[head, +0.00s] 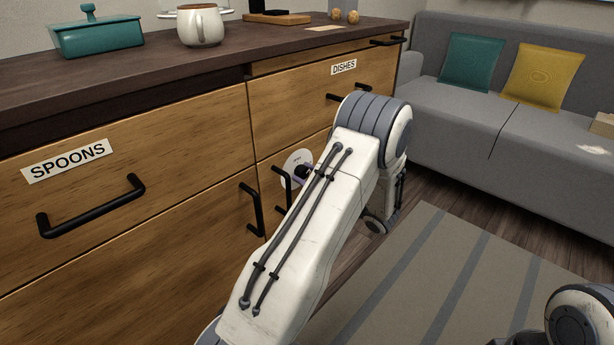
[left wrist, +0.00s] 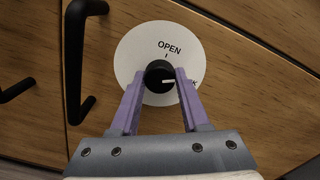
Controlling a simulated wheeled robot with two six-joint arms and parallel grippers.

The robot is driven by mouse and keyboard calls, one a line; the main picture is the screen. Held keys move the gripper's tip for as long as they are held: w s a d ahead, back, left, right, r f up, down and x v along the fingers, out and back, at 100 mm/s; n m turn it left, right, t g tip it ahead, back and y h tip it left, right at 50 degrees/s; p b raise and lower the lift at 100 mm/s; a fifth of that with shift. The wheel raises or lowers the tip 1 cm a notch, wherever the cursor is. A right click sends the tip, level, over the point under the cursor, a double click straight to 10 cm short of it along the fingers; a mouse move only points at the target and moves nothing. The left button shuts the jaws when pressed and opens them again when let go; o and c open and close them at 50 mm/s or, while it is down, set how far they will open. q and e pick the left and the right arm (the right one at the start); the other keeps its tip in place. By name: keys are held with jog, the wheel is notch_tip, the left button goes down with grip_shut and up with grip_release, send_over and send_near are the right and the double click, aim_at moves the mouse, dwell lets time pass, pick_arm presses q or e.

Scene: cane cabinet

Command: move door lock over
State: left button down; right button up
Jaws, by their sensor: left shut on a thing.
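The door lock is a black round knob (left wrist: 160,77) on a white disc (left wrist: 130,47), mounted on a wooden cabinet door. The disc reads OPEN at its top, and a word ending in K at its right is partly covered by a finger. The knob's white mark points right, towards that word. My left gripper (left wrist: 160,80) has its purple fingers shut on the knob, one on each side. In the head view the disc (head: 294,160) shows beside my left arm, which hides most of the gripper. My right gripper is out of view.
Black bar handles stand out close by, one (left wrist: 75,60) just left of the disc. Drawers above are labelled SPOONS (head: 67,161) and DISHES (head: 343,67). A grey sofa (head: 440,100) is at right.

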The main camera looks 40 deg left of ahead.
pick_arm(q)
jog(key=n+b, duration=0.1)
jog(key=n, duration=0.2)
jog(key=shift+f+n, duration=0.1)
jog(key=shift+n, duration=0.2)
jog(key=n+b, duration=0.1)
jog(key=n, duration=0.1)
jog(key=shift+n+b, duration=0.35)
jog(key=shift+n, duration=0.05)
jog(key=n+b, duration=0.2)
jog(key=n, duration=0.1)
jog(key=shift+n+b, duration=1.45)
jog(key=shift+n, duration=0.15)
jog(key=shift+c, duration=1.9)
grip_release()
jog(key=shift+r, duration=0.2)
